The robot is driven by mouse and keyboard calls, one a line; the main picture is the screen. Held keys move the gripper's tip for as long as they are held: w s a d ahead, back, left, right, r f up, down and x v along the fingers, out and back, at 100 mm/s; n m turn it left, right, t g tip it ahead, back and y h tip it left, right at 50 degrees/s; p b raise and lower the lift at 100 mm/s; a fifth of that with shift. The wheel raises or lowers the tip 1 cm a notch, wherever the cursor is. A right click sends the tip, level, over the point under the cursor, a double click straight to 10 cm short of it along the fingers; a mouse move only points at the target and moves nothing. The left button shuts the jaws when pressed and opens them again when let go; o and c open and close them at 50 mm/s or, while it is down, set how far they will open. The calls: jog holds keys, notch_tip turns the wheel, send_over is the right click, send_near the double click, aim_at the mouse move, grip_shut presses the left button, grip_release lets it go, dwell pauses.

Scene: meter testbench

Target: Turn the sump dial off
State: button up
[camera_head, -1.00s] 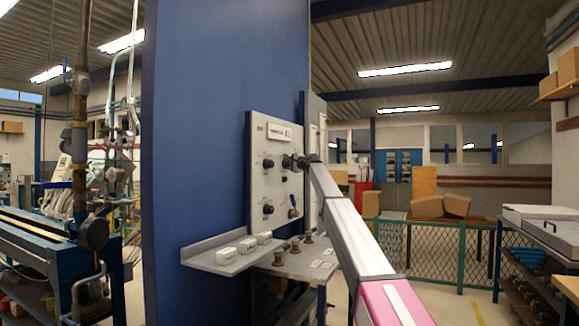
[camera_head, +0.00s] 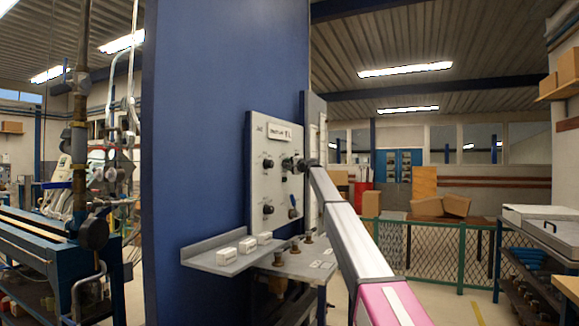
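A pale control panel (camera_head: 261,184) stands against the blue wall, with a small label plate (camera_head: 279,132) near its top. Black round dials show on it: one at the upper left (camera_head: 267,163) and one at the lower left (camera_head: 268,209). A lever-like switch (camera_head: 292,212) sits at the lower right. The labels are too small to read, so I cannot tell which dial is the sump dial. My gripper (camera_head: 290,164) is at the panel's upper right, at or very near a dark knob there. Its fingers are too small and dark to tell open from shut.
A grey shelf (camera_head: 208,262) below the panel holds several white blocks (camera_head: 246,245). A lower bench beside it carries several brownish knobs (camera_head: 307,237). A green mesh fence (camera_head: 440,250) stands behind my arm at right. A blue workbench (camera_head: 45,255) is at left.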

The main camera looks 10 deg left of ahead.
jog(key=o, duration=0.9)
jog(key=v, duration=1.1)
jog(key=shift+r, duration=0.1)
